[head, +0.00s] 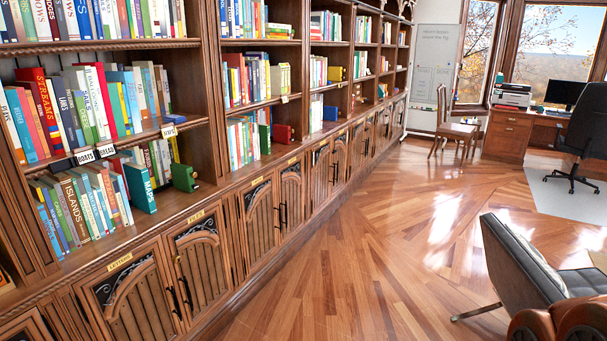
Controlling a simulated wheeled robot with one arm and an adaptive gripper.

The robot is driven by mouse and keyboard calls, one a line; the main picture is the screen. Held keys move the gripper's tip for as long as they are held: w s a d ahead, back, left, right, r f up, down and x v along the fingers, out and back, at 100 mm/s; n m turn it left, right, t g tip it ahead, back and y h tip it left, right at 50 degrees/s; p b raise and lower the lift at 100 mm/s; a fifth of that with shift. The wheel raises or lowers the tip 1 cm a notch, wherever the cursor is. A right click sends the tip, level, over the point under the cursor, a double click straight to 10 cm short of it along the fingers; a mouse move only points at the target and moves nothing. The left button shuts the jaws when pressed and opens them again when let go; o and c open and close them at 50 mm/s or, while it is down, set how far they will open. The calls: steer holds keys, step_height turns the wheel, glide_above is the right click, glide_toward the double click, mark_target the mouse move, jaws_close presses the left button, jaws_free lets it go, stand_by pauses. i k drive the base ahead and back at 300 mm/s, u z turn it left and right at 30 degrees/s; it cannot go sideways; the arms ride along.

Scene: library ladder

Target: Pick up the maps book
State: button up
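The maps book (140,188) is a teal book with "MAPS" on its spine. It stands upright at the right end of a row of books on the lowest open shelf (165,222), at the left of the head view. Other books stand beside it on its left. A green bookend-like block (185,178) is a little to its right, behind it. My gripper is not in view.
Bookcases line the left side, with wooden cabinet doors (205,262) below the shelves. A grey armchair (525,265) stands at the lower right. A desk (510,133) and office chair (580,135) are at the back right. The wooden floor (380,230) between is clear.

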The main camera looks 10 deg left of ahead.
mark_target(138, 177)
steer(key=u, duration=0.3)
steer(key=i, duration=1.35)
steer(key=u, duration=1.55)
steer(key=i, duration=0.9)
steer(key=u, duration=1.1)
steer(key=i, duration=0.65)
